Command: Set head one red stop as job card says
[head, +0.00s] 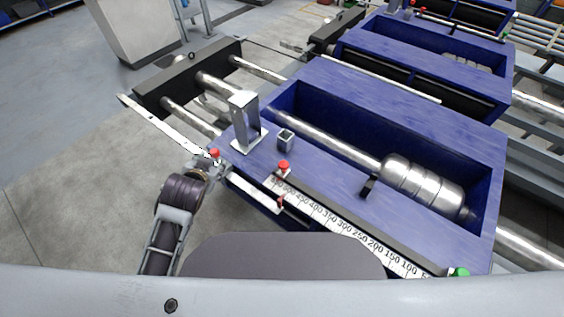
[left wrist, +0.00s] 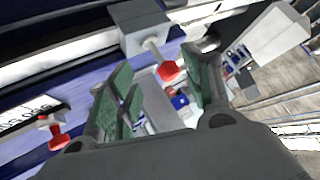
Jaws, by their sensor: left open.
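A blue machine bed (head: 330,100) carries a white scale (head: 345,228), its numbers falling towards the right. A red knob (head: 283,166) stands at the scale's high-number end, with a small red pointer (head: 281,200) just below it. Another red knob (head: 214,153) is on the pale bar at the bed's left corner. My left gripper (head: 207,168) is open beside that knob. In the left wrist view, a red knob (left wrist: 168,70) on a grey block shows between the open green-padded fingers (left wrist: 160,84), not visibly gripped. I cannot make out a job card. My right gripper is out of view.
A green knob (head: 459,272) sits at the scale's low end. An upright metal bracket (head: 245,118) and a small square socket (head: 286,139) stand on the bed near my left gripper. A steel roller (head: 425,182) lies in the bed. Open floor lies left.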

